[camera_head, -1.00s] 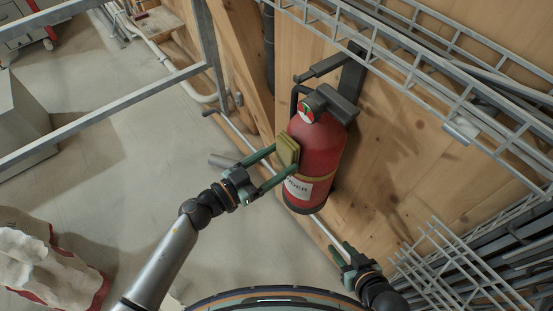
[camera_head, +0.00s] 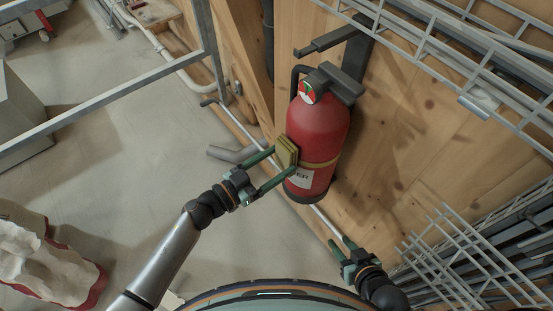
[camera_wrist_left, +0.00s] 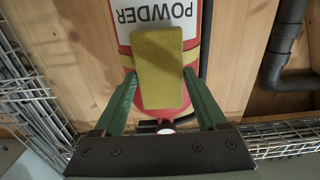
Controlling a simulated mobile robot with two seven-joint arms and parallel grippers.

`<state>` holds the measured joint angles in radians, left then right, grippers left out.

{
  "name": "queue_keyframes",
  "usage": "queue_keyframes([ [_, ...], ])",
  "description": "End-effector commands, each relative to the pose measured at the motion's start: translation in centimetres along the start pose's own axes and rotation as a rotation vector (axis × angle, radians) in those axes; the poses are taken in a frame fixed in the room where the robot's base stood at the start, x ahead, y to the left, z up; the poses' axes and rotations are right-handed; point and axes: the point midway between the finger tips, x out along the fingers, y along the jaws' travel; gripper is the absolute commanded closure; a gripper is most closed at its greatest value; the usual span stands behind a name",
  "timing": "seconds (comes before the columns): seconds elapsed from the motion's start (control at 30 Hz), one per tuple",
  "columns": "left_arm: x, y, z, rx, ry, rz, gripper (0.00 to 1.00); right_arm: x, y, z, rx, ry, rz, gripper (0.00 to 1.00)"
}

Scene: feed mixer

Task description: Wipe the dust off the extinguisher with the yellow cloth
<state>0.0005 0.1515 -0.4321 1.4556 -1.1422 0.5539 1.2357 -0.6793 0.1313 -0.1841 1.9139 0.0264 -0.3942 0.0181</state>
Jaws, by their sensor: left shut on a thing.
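The red extinguisher (camera_head: 322,124) hangs upright on a wooden wall, with a black valve on top and a white label low on its body. In the left wrist view it appears upside down, with its label (camera_wrist_left: 157,15) reading POWDER. My left gripper (camera_head: 281,161) is shut on the folded yellow cloth (camera_head: 288,151). The cloth lies against the left side of the extinguisher's lower body, at the label's edge. The cloth (camera_wrist_left: 160,68) hides part of the body in the wrist view. I cannot make out dust. My right gripper (camera_head: 342,245) is empty, fingers apart, below the extinguisher.
A dark wall bracket (camera_head: 355,50) holds the extinguisher. Wire racks (camera_head: 455,75) stand at the right, with metal bars at lower right. A grey metal frame (camera_head: 110,98) crosses the upper left. A white-and-red sack (camera_head: 40,262) lies at lower left.

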Motion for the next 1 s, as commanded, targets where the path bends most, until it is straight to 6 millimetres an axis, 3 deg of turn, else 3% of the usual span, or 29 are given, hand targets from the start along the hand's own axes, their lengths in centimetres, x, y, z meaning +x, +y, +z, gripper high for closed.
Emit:
queue_keyframes([
  [0.27,-0.2,0.0,-0.1,0.001,0.000,0.000,0.71,-0.1,0.0,-0.1,0.000,0.000,0.000,0.65],
  [0.8,-5.3,0.0,-0.1,0.000,-0.001,0.000,0.71,-1.1,-0.1,-1.2,0.000,0.000,0.000,0.65],
  [1.0,-6.0,0.0,-0.1,0.002,0.000,0.000,0.71,-1.2,-0.1,-1.3,0.000,0.000,0.000,0.65],
])
